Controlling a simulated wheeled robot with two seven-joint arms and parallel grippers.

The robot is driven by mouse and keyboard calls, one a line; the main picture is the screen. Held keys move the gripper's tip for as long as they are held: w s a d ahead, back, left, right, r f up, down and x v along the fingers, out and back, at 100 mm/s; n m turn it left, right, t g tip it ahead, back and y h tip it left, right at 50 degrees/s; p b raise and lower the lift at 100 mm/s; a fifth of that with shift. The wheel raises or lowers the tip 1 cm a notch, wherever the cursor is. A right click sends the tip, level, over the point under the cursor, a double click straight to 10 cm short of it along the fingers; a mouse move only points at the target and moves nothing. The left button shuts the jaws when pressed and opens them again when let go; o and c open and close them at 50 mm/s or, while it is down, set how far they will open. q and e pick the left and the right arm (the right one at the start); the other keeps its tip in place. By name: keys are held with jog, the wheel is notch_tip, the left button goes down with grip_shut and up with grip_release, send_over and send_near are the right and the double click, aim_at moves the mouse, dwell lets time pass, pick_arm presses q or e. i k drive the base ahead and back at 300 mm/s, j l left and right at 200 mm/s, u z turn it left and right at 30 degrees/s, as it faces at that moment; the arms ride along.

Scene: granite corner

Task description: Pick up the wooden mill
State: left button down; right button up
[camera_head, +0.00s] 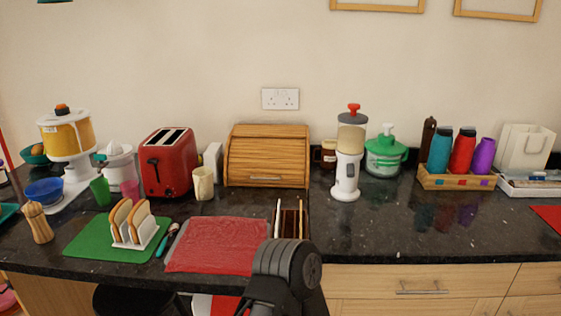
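A light wooden mill (38,222) stands upright on the dark granite counter at the far left, left of the green mat. It is fully visible and nothing touches it. A dark brown, turned object (428,146), perhaps a second mill, stands by the bottles at the right. A black part of one of my arms (285,275) rises at the bottom centre, in front of the counter and well to the right of the light mill. I cannot tell which arm it is. No gripper fingertips show.
Toast in a white rack (134,240) stands on the green mat (85,242), right of the mill. A blue bowl (44,191) and green cup (100,191) are behind. A red mat (217,246) lies at centre. The counter at right front (430,235) is clear.

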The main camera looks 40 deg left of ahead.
aim_at(43, 233)
jog(key=k+u, duration=0.15)
jog(key=u, duration=2.6)
jog(key=i+j, duration=1)
jog(key=z, duration=1.55)
jog(key=i, duration=0.25)
